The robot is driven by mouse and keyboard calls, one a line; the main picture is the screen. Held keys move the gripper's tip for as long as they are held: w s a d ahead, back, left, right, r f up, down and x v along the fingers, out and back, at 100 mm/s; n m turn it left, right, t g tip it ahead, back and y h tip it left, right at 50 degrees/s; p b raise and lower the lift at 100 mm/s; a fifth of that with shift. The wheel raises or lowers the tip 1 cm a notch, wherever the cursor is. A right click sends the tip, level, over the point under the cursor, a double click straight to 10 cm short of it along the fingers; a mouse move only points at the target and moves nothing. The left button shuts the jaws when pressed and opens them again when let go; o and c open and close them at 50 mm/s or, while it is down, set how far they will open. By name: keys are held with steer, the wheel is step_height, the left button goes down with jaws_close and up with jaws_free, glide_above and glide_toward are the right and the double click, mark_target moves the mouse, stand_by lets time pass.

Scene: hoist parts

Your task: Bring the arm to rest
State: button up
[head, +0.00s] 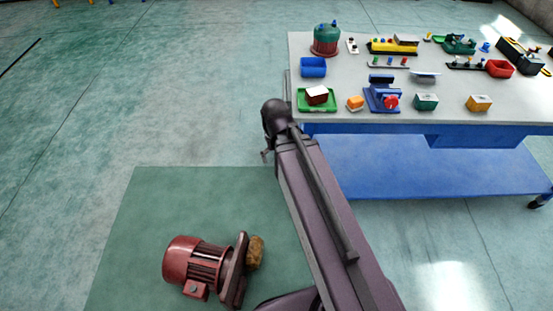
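My arm (320,205) reaches up from the bottom of the head view, with its dark far joint (276,118) just left of the table's front-left corner. A small grey part (267,154) shows beside the arm below that joint. It may belong to my gripper, but the rest is hidden behind the arm. I cannot tell whether my gripper is open or shut, or whether it holds anything.
The grey-topped table (450,108) holds a green tray (302,107), a blue bin (313,67), a red bin (500,68) and several parts.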

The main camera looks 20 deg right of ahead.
steer(key=shift+s+a+n, duration=0.3)
steer(key=shift+s, duration=0.15)
steer(key=shift+r, duration=0.1)
steer(key=shift+r+p, duration=1.05)
steer(key=shift+p, duration=0.1)
